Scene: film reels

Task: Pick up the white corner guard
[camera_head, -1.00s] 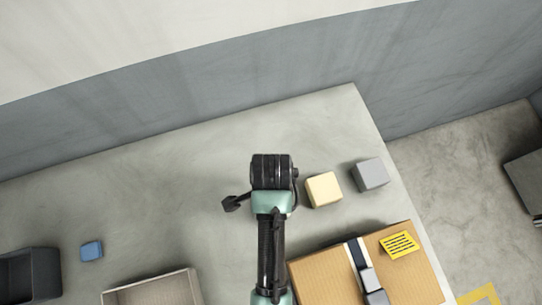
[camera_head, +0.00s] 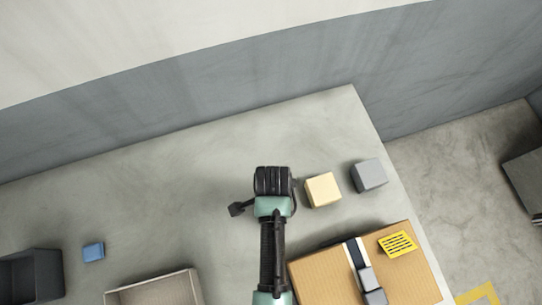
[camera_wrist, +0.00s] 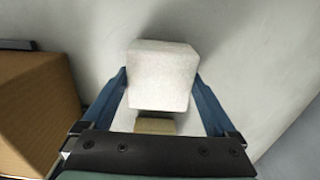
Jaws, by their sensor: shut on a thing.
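The white corner guard (camera_wrist: 162,75) appears in the wrist view as a pale block between the two blue fingers of my gripper (camera_wrist: 161,90). My gripper is shut on it, with one finger along each side. A small tan surface (camera_wrist: 155,126) shows between the guard and the gripper body; I cannot tell what it belongs to. In the head view my gripper is over the table, left of the cream block, and my wrist hides the guard and the fingers. I cannot tell how high the guard is held.
A cream block (camera_head: 322,190) and a grey block (camera_head: 369,175) stand to the right. A taped cardboard box (camera_head: 327,276) is at the lower right. A blue block (camera_head: 93,251), a dark bin (camera_head: 52,270) and a beige tray (camera_head: 152,283) are at the left. The table's back is clear.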

